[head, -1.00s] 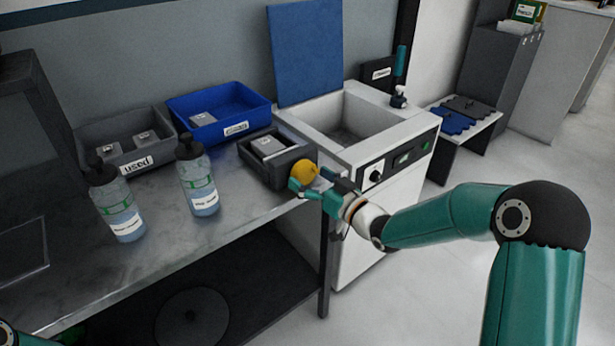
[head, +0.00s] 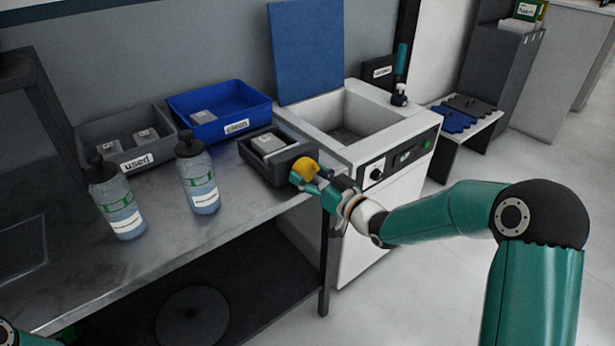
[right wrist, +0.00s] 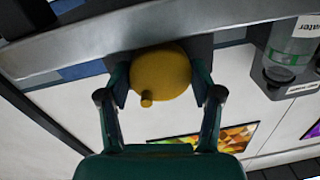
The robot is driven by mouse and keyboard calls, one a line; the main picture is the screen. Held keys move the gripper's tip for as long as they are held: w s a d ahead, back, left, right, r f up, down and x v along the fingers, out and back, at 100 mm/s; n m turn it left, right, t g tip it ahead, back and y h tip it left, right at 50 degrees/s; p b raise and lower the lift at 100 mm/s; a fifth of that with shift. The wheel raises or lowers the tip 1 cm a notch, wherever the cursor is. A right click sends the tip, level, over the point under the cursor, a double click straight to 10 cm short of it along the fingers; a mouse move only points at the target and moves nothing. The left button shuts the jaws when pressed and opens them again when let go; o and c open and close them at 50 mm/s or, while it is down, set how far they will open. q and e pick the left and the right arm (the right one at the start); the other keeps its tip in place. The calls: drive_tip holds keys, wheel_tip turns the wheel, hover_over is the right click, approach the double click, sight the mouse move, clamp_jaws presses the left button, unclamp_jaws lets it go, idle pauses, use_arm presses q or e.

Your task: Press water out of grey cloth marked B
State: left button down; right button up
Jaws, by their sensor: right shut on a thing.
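My right gripper (head: 318,183) is shut on a yellow rounded thing (head: 304,168) at the front right edge of the table. The yellow thing also shows in the right wrist view (right wrist: 160,73), between both fingers, with a small stub on it. A light grey folded piece (head: 268,144) lies in the small dark tray (head: 262,172) just behind the gripper. Other small grey pieces lie in the "used" bin and the blue bin (head: 222,132). Their marks are too small to read, so I cannot tell which is B. My left gripper is out of view.
Two clear bottles (head: 117,205) (head: 199,182) stand on the metal table (head: 180,245). The grey bin marked "used" (head: 135,163) stands behind them. A white sink unit (head: 395,150) with a knob stands right of the tray. The table's front left is clear.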

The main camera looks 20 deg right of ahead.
drive_tip(key=shift+f+n+b, duration=0.2)
drive_tip(key=shift+n+b, duration=0.2)
drive_tip(key=shift+b, duration=0.25)
drive_tip(key=n+b, duration=0.6)
drive_tip(key=b, duration=0.3)
drive_tip(key=shift+r+n+b, duration=0.15)
drive_tip(key=shift+n+b, duration=1.15)
drive_tip(key=shift+n, duration=0.3)
drive_tip(key=o, duration=1.2)
drive_tip(key=shift+c, duration=0.2)
drive_tip(key=shift+s, duration=0.1)
drive_tip(key=v, duration=0.8)
drive_tip(key=shift+r, duration=0.3)
